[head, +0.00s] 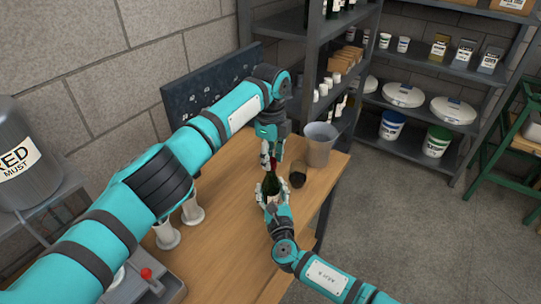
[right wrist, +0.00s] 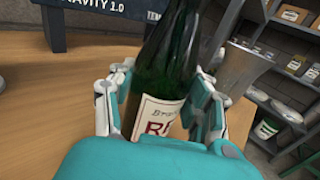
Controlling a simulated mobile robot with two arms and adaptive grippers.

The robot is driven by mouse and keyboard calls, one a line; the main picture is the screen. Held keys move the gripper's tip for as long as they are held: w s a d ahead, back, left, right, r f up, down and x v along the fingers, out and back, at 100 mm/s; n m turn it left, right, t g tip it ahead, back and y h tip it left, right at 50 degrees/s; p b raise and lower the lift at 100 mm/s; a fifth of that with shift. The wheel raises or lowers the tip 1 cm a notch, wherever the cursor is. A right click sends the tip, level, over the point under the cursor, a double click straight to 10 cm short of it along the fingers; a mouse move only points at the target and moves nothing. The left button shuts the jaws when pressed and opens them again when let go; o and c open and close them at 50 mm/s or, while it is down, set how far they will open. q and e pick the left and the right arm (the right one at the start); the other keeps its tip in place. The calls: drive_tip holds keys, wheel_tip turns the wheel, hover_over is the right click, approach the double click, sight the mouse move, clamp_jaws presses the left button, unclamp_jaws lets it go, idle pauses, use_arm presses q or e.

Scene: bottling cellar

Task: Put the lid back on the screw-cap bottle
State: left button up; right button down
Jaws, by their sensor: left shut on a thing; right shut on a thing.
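The screw-cap bottle (head: 272,181) is dark green glass with a white label and stands upright on the wooden table. It fills the middle of the right wrist view (right wrist: 168,60), where red letters show on its label. My right gripper (head: 272,190) is shut around the bottle's body, with its fingers on both sides in the right wrist view (right wrist: 165,88). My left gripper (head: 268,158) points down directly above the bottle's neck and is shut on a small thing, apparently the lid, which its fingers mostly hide. I cannot tell whether the lid touches the bottle mouth.
A grey bucket (head: 319,146) and a dark cup (head: 298,178) stand just right of the bottle. Pale cups (head: 167,236) stand at the table's left. A dark board (head: 196,88) rises behind the table (head: 232,238).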

use_arm(q)
drive_tip(key=m, duration=0.4)
drive_tip(key=shift+m, duration=0.4)
drive_tip(key=m, duration=1.1)
drive_tip(key=o, duration=0.7)
drive_tip(key=shift+r, duration=2.25)
